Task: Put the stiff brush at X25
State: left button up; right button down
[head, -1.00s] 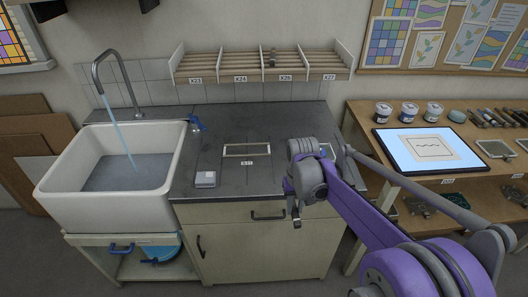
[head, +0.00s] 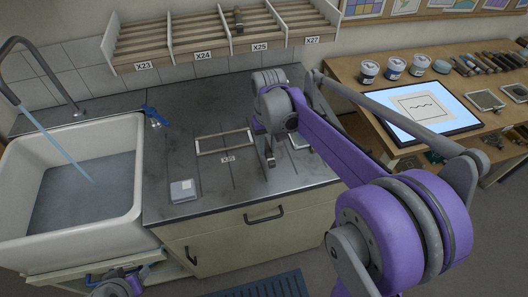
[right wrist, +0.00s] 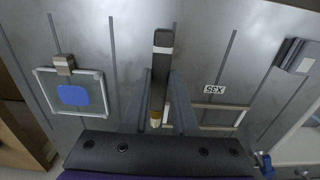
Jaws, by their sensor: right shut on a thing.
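My right gripper (head: 268,152) hangs over the right part of the dark counter, pointing down. In the right wrist view its two fingers (right wrist: 160,92) are shut on the stiff brush (right wrist: 161,72), which has a dark handle, a pale band and a tan end. In the head view the brush is too small and covered to make out well. The X25 label (head: 260,47) is on the front of the slatted wall rack (head: 150,42), behind and above the gripper. My left gripper's fingers are not visible.
A frame (head: 225,142) and a grey box (head: 183,190) lie on the counter. The sink (head: 125,205) with running water is left; a side table with a bright light panel (head: 425,112) is right.

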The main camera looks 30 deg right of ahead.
jog(key=shift+f, duration=0.6)
jog(key=shift+w+f, duration=0.1)
jog(key=shift+f, duration=2.2)
jog(key=shift+f, duration=0.2)
jog(key=c, duration=0.7)
grip_release()
jog(key=shift+r, duration=0.15)
